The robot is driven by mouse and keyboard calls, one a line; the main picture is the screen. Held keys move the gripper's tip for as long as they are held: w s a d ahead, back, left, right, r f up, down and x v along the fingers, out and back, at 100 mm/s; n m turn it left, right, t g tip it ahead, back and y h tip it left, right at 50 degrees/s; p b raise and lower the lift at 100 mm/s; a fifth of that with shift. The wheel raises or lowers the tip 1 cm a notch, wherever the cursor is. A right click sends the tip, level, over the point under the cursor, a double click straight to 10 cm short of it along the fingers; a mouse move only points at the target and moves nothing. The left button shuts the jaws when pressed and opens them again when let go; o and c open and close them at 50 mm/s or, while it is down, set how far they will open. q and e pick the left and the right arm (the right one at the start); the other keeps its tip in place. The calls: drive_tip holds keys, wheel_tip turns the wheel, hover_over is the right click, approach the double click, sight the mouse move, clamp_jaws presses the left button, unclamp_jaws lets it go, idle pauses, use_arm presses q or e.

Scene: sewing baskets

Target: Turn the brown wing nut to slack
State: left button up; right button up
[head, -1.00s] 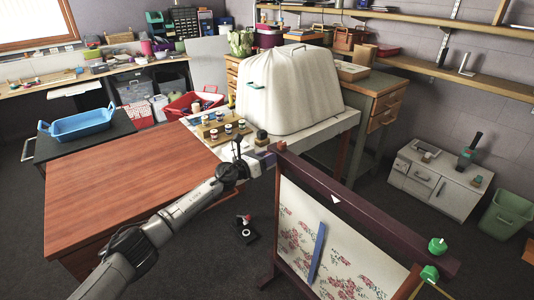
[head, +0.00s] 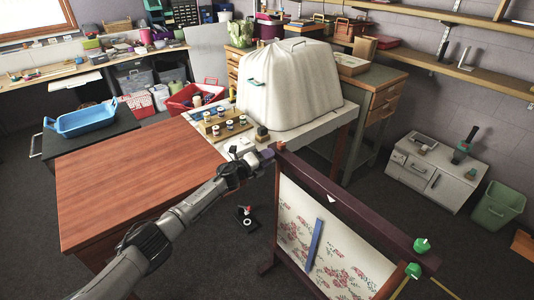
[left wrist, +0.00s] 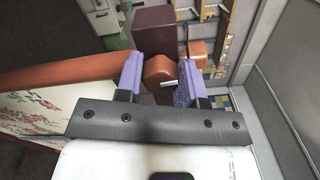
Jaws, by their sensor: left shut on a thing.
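My left gripper (head: 266,156) is at the far left end of the dark red top bar (head: 345,198) of a standing fabric frame. In the left wrist view its two purple fingers (left wrist: 163,82) are on either side of the brown wing nut (left wrist: 157,70), shut on it. A short metal stud (left wrist: 170,84) shows beside the nut, between the fingers. In the head view the gripper hides the brown wing nut. Two green knobs, one on the bar's near end (head: 420,244) and one lower (head: 413,270), also show. My right gripper is not in view.
The frame carries flowered fabric (head: 345,262) with a blue strip (head: 314,243) on it. A white table (head: 262,147) with spools and a large covered shape (head: 290,85) stands behind. A reddish wooden table (head: 130,185) is to the left of my arm.

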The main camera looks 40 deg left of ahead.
use_arm(q)
drive_tip(key=n+p, duration=0.2)
drive_tip(key=n, duration=0.2)
drive_tip(key=shift+r+n, duration=0.15)
drive_tip(key=shift+n, duration=0.15)
drive_tip(key=n+p, duration=0.2)
drive_tip(key=n, duration=0.1)
drive_tip(key=shift+n, duration=0.4)
drive_tip(key=n+p, duration=0.1)
drive_tip(key=n, duration=0.4)
drive_tip(key=shift+p, duration=0.35)
drive_tip(key=shift+n, duration=1.4)
drive_tip(key=shift+f, duration=0.2)
drive_tip(key=shift+n+p, duration=0.3)
drive_tip(key=shift+n, duration=0.1)
drive_tip(key=o, duration=0.9)
